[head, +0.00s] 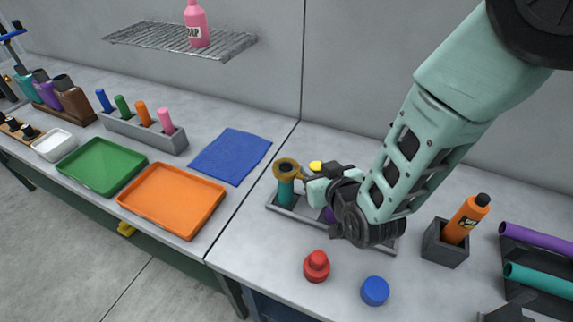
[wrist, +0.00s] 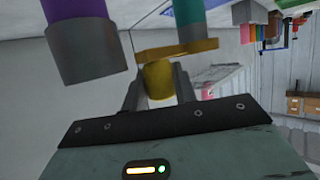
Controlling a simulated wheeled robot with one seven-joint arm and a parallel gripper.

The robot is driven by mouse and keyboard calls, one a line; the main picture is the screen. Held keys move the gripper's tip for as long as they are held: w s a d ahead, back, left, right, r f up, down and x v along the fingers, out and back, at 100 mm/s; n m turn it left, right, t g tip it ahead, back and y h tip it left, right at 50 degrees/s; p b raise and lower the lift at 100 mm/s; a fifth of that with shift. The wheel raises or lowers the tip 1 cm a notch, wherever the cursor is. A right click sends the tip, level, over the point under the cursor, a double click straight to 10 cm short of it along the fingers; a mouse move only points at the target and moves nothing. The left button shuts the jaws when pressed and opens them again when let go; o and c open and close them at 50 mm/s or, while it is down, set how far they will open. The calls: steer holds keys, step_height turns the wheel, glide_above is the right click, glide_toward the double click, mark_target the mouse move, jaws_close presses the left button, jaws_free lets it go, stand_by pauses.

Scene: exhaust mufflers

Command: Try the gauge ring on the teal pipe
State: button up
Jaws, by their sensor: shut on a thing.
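The brass gauge ring (head: 287,166) is at the top end of the teal pipe (head: 286,193), which stands upright in a grey stand (head: 288,213). My gripper (head: 304,178) is shut on the ring's handle, right of the pipe. In the wrist view the ring (wrist: 178,48) shows edge-on at the grey end of the teal pipe (wrist: 205,14), and its handle (wrist: 158,80) is between my fingers (wrist: 158,88). The ring looks level and in line with the pipe; I cannot tell whether it is around the end or just above it.
A purple pipe (wrist: 75,22) with a grey end stands close beside, mostly hidden by my gripper in the head view. A red knob (head: 316,267) and blue cap (head: 375,291) lie in front. An orange bottle (head: 466,218) stands right. A blue cloth (head: 231,156) lies left.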

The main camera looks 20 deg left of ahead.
steer(key=shift+r+p, duration=1.3)
steer(key=shift+r, duration=1.4)
